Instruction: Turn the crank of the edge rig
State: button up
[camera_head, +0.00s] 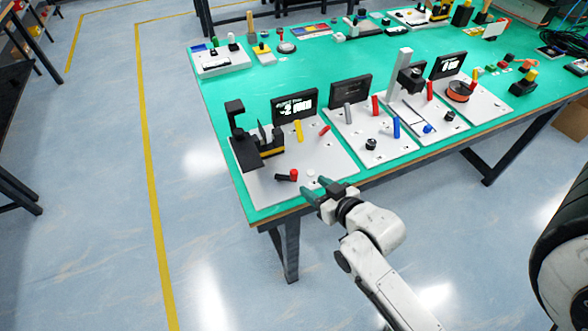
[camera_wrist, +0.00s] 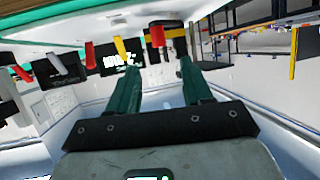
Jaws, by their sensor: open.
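The edge rig is a white board (camera_head: 318,160) at the near left corner of the green table, with a black and yellow fixture (camera_head: 262,143) and a lit display (camera_head: 295,107). Its crank (camera_head: 284,178) is a short black arm with a red knob (camera_head: 294,174), lying near the board's front edge. My gripper (camera_head: 311,190) is at the table's front edge, just right of the crank and apart from it. In the wrist view its green fingers (camera_wrist: 157,80) are spread and empty. A red knob (camera_wrist: 157,36) shows beyond the gap between the fingertips there.
A yellow lever (camera_head: 299,130) and a red lever (camera_head: 324,130) stand on the same board. More white boards with levers and knobs, including a blue lever (camera_head: 396,127), are to the right. The floor (camera_head: 205,230) left of the table is clear.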

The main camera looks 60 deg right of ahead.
aim_at(294, 170)
jog(key=p+x, duration=0.1)
jog(key=x, duration=0.9)
jog(key=shift+w+d+f, duration=0.15)
jog(key=shift+w, duration=0.15)
grip_shut()
jog(key=shift+n+y, duration=0.4)
jog(key=y+b, duration=0.1)
jog(key=n+b, duration=0.1)
jog(key=b, duration=0.1)
jog(key=shift+w+d+f+n+t+y, duration=0.2)
jog(key=shift+d+n+t+y, duration=0.1)
jog(key=shift+d+t+y, duration=0.1)
jog(key=n+y+b, duration=0.1)
jog(key=b, duration=0.1)
jog(key=n+y+b, duration=0.1)
jog(key=b, duration=0.1)
jog(key=shift+w+d, duration=0.3)
jog(key=shift+w+d+r+n+y+b, duration=0.1)
jog(key=shift+w+d+n+y+b, duration=0.05)
jog(key=shift+n+y+b, duration=0.4)
jog(key=shift+w+d+r+n+y+b, duration=0.15)
jog(key=shift+n+y+b, duration=0.15)
jog(key=shift+y, duration=0.35)
jog(key=shift+w+d+n+y, duration=0.15)
jog(key=shift+w+n+y, duration=0.05)
jog(key=shift+n+y, duration=0.75)
